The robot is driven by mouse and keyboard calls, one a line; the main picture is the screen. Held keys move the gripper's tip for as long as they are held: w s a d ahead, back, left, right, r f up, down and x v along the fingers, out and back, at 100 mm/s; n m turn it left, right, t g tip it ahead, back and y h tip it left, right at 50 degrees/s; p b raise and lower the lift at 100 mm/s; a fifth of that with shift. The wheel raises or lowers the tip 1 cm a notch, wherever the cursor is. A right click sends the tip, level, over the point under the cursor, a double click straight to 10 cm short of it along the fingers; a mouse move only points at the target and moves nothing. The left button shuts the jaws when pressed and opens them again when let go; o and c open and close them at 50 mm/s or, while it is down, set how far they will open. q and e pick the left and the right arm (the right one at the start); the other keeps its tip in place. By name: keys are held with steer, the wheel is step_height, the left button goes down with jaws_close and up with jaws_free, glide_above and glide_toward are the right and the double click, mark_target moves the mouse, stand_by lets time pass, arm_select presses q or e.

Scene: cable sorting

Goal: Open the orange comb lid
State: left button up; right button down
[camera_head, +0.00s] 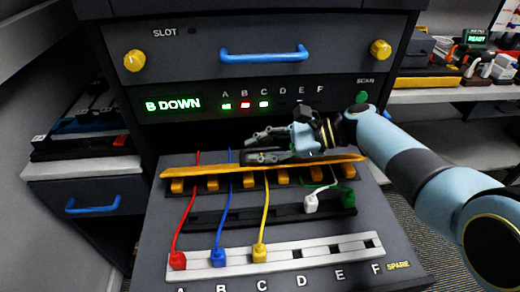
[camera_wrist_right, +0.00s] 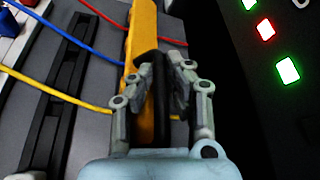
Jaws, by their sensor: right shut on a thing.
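The orange comb lid (camera_head: 342,159) lies as a long bar across the panel, with orange blocks along its underside. Red (camera_head: 186,215), blue (camera_head: 225,203) and yellow (camera_head: 265,210) cables run beneath it. My right gripper (camera_head: 252,148) is at the middle of the bar, shut on a black handle. In the right wrist view the black handle (camera_wrist_right: 158,75) stands between the fingers of my right gripper (camera_wrist_right: 160,85), beside the orange lid (camera_wrist_right: 142,30). My left gripper is in neither view.
Cable plugs sit in a white strip (camera_head: 290,254) lettered A to F. White (camera_head: 311,202) and green (camera_head: 347,198) plugs lie near a black strip. The display (camera_head: 173,104) reads "B DOWN". A blue drawer handle (camera_head: 264,54) is above. Shelves stand on both sides.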

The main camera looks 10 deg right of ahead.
stand_by(0.4)
steer(key=c, duration=1.6)
jaws_free()
step_height(320, 180, up, 4)
glide_above(310, 161)
steer(key=shift+d+r, duration=0.1)
steer(key=shift+r, duration=0.1)
